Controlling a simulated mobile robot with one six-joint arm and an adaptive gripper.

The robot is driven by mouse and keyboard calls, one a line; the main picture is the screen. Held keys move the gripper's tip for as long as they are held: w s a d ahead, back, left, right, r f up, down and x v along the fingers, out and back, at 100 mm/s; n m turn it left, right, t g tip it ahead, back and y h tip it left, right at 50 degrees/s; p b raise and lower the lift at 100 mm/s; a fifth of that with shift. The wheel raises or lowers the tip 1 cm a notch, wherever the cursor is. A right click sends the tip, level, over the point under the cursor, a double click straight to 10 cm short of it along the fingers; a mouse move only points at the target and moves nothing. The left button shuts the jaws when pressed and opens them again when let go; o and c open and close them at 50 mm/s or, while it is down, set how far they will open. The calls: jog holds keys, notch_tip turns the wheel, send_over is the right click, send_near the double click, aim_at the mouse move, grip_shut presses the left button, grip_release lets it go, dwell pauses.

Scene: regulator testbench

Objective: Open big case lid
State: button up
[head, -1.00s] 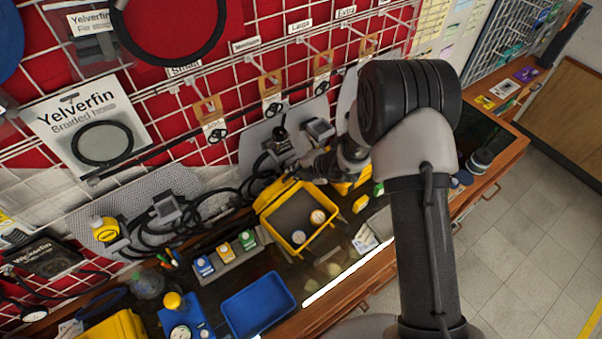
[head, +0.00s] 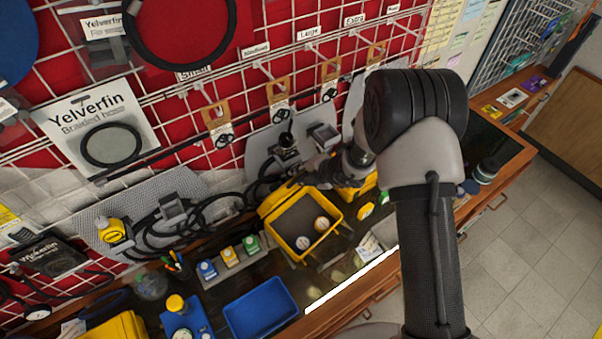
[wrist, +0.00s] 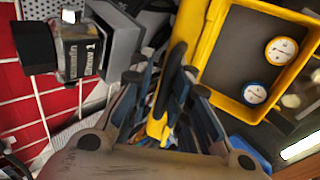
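The big yellow case (head: 337,234) stands open on the bench, with two round gauges on its grey floor. It also shows at the upper right of the wrist view (wrist: 221,85). Its yellow lid (head: 282,197) is raised at the back left side, and shows nearly edge-on in the wrist view (wrist: 160,122). My gripper (wrist: 172,85) has its dark fingers on either side of the lid's edge. Whether both fingers touch the lid is unclear. In the head view, my gripper is at the case's back edge, partly hidden by my arm.
A blue tray (head: 261,308) lies in front of the case. Small coloured boxes (head: 230,257) stand to its left. Black hoses (head: 190,215) and grey plates with fittings (head: 172,206) are behind, against the red grid wall. Another yellow item (head: 352,192) is right behind the case.

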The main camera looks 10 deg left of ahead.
jog(key=v, duration=1.2)
jog(key=s+d+r+n+g+b, duration=0.1)
jog(key=s+d+r+n+b, duration=0.1)
jog(key=s+n+b, duration=0.8)
jog(key=s+d+r+n+b, duration=0.15)
jog(key=s+n+b, duration=0.35)
jog(key=n, duration=0.9)
jog(key=s+d+f+n+h+b, duration=0.3)
jog(key=s+d+f+n+b, duration=0.1)
jog(key=s+d+n+b, duration=0.2)
jog(key=s+d+f+n+t+h+b, duration=0.1)
jog(key=s+d+f+n+h+b, duration=0.3)
jog(key=d+n, duration=0.6)
jog(key=s+f+n+b, duration=0.1)
jog(key=s+n+b, duration=0.1)
jog(key=b, duration=0.1)
jog(key=shift+s+f+n+b, duration=0.15)
jog(key=shift+s+n+b, duration=0.2)
jog(key=shift+n, duration=0.05)
